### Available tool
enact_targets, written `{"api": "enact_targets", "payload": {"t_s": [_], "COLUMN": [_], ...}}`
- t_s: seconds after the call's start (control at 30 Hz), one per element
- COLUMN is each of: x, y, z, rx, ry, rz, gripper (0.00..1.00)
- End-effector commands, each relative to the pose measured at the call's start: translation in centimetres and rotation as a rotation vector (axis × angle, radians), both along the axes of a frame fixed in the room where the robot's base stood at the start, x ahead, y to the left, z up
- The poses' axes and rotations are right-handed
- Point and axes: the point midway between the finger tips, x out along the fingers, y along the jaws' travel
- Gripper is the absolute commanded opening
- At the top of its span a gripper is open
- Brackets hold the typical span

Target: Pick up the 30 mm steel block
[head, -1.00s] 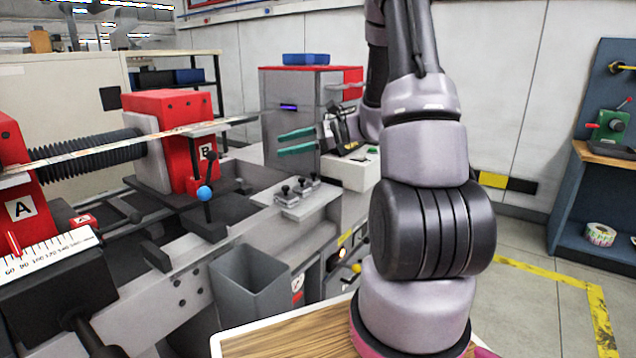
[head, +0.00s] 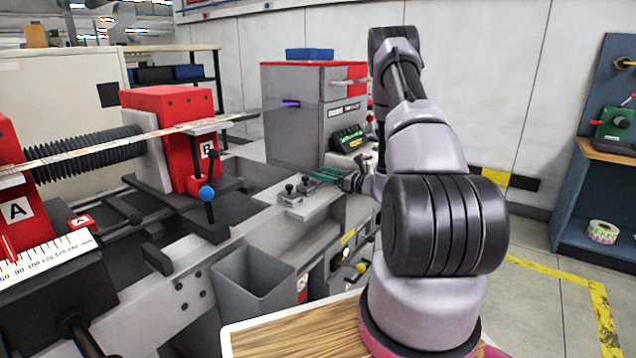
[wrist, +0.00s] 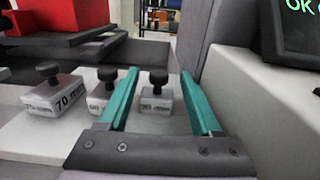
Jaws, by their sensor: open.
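In the wrist view a small steel block (wrist: 157,100) with a black knob on top shows between my two teal fingers; its label looks like 30 mm. My gripper (wrist: 159,73) is open, with one finger to each side of this block in the picture. I cannot tell whether the fingers are level with it or above it. Nothing is held. In the head view my gripper (head: 320,175) is low at the right end of the row of blocks, where it makes the nearest block hard to see.
A block marked 70 mm (wrist: 57,95) and another block (wrist: 100,94) with a partly readable label stand to the left on the same light plate (head: 298,206). A grey cabinet (head: 298,125) rises behind. A dark screen (wrist: 291,27) is close on the right.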

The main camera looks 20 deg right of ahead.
Motion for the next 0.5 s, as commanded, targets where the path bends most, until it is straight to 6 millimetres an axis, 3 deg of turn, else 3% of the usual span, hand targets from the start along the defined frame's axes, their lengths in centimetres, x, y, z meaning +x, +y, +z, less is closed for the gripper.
{"api": "enact_targets", "payload": {"t_s": [0.5], "x": [4.5], "y": [3.0], "z": [-0.3], "rx": [-0.001], "ry": [-0.001], "rz": [0.0], "gripper": [0.66]}}
